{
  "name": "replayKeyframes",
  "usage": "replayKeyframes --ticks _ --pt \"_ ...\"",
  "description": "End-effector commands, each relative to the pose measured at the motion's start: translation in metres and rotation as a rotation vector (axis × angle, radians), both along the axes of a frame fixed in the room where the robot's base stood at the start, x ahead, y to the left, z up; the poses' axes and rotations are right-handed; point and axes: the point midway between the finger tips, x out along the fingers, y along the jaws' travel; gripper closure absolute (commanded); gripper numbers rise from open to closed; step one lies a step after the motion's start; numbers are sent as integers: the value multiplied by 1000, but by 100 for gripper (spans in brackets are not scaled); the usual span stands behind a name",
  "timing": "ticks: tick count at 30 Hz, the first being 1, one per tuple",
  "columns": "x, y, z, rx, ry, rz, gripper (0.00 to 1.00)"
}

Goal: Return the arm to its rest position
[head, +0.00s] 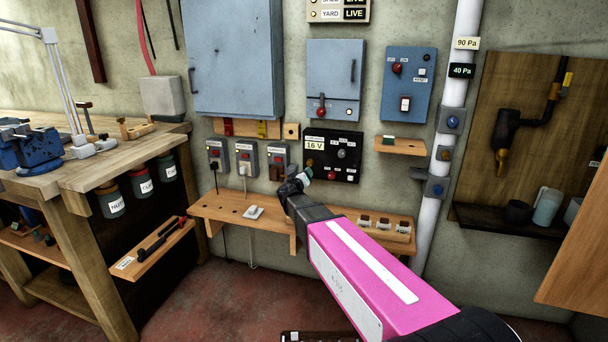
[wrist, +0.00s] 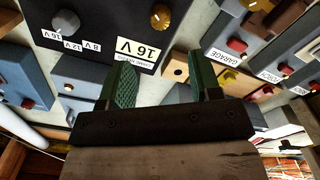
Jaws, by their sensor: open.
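My arm (head: 365,275), with a pink and white link, reaches from the lower right of the head view toward the wall. My gripper (head: 303,176) is at its far end, in front of the black 16 V panel (head: 318,163) and above the wall shelf. In the wrist view my gripper (wrist: 166,80) shows two green-padded fingers standing apart with nothing between them. The black panel (wrist: 95,22) with its voltage labels and knobs fills the upper left there. Whether the fingertips touch the panel I cannot tell.
Grey switch boxes (head: 245,158) with plugs sit left of the gripper. The wall shelf (head: 240,212) carries a small white item (head: 253,212). A white pipe (head: 435,200) stands to the right, and a workbench (head: 110,155) with a blue vise (head: 38,145) at left.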

Motion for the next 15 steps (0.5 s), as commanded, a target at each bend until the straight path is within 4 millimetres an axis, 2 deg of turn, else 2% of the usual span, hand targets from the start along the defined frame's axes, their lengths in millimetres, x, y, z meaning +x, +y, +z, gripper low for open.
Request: replayKeyframes --ticks 8,11,15 --pt "-1 -4 -2 3 7 -10 42" --pt "-8 -20 -9 15 37 -49 42" --pt "-30 -61 -32 51 134 -154 42"
